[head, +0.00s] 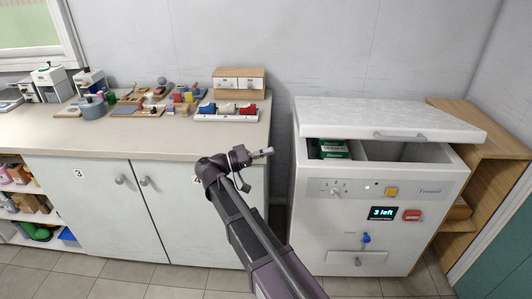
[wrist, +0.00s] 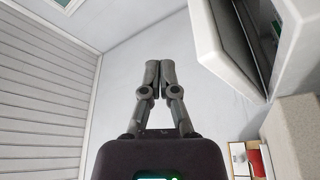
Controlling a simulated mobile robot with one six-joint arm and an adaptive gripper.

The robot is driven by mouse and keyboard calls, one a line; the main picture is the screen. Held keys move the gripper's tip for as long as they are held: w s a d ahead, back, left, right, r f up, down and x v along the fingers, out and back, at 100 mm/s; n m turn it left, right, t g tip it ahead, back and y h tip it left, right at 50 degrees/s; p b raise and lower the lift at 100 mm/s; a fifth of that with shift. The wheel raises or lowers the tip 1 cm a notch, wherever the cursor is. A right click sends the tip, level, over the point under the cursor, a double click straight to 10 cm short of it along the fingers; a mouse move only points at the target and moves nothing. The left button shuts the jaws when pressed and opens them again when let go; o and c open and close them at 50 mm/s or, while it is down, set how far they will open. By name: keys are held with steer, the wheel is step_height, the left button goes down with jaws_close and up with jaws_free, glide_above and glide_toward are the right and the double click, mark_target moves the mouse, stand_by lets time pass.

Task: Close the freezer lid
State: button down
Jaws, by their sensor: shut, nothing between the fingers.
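The freezer (head: 318,240) is a white chest at the right of the head view. Its pale lid (head: 370,115) is partly open, tilted up at the front, with a gap below it. Green and white packages (head: 333,149) show inside the left part of the freezer. My gripper (head: 268,153) is shut and empty, to the left of the freezer and apart from it. In the wrist view my gripper (wrist: 159,70) has its fingertips together, and part of the open freezer (wrist: 222,55) shows at upper right.
A counter (head: 130,142) with small items stands left. A wooden shelf (head: 490,150) stands close at the freezer's right.

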steer(key=s+d+f+n+g+y, duration=0.1)
steer(key=s+d+f+g+y, duration=0.1)
steer(key=d+f+y, duration=0.5)
steer(key=s+d+f+n+g, duration=0.1)
steer(key=s+d+f+g, duration=0.1)
steer(key=d+f, duration=0.65)
steer(key=s+d+f+g+y, duration=0.2)
steer(key=s+d+f+y, duration=0.4)
steer(key=s+y, duration=0.4)
steer(key=shift+s+d+y, duration=0.35)
steer(key=shift+d+y, duration=0.35)
steer(key=shift+y, duration=0.3)
steer(key=shift+f, duration=0.1)
steer(key=shift+a, duration=0.2)
